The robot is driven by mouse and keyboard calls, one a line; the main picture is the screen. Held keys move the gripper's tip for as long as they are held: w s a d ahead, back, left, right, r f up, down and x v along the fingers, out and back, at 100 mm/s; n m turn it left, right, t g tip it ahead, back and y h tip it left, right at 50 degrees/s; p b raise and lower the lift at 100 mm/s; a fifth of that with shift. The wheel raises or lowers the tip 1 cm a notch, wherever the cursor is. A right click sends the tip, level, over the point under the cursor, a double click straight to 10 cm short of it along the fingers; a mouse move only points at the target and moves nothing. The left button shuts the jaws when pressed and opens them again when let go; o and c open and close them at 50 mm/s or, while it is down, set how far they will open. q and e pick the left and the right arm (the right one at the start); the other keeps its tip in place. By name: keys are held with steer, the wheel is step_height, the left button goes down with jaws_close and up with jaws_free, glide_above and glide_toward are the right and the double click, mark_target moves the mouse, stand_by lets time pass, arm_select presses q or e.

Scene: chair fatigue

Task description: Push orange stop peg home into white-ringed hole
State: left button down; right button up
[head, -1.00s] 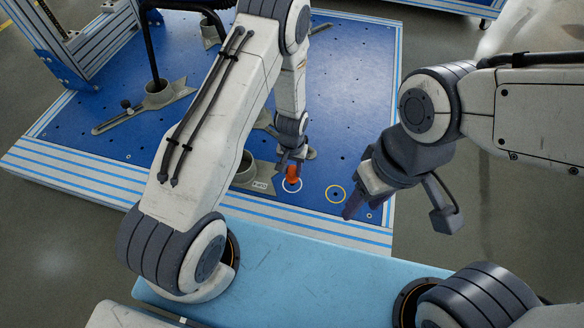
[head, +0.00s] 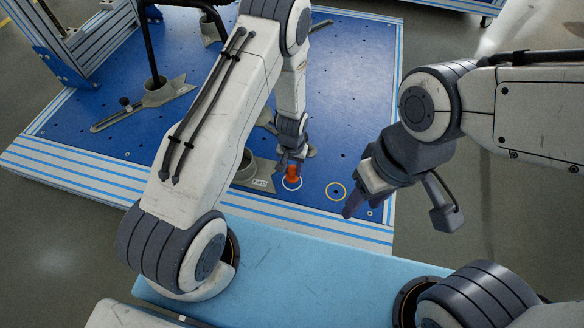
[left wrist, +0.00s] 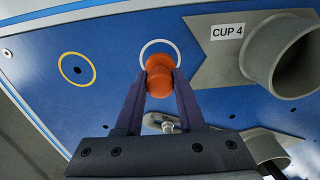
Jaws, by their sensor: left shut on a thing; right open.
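The orange stop peg (head: 292,172) is at the white-ringed hole (head: 291,184) on the blue plate. In the left wrist view the peg (left wrist: 159,76) stands between the fingers, overlapping the lower part of the white ring (left wrist: 146,50). My left gripper (head: 288,165) is shut on the peg; its fingers also show in the left wrist view (left wrist: 159,92). The peg's lower end and the hole itself are hidden, so I cannot tell how deep it sits. My right gripper (head: 350,207) is open and empty, near the plate's front right corner.
A yellow-ringed hole (head: 336,192) lies right of the white ring in the head view. A grey cup labelled CUP 4 (left wrist: 282,50) stands close beside the white ring. A light blue padded surface (head: 300,262) lies in front.

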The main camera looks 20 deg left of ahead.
arm_select(q)
steer(key=shift+f+b, duration=0.7)
steer(key=shift+f, duration=0.6)
steer(key=shift+c, duration=2.2)
jaws_free()
steer(key=shift+r, duration=0.1)
step_height(320, 180, up, 10)
steer(key=p, duration=0.6)
steer(key=shift+r, duration=0.2)
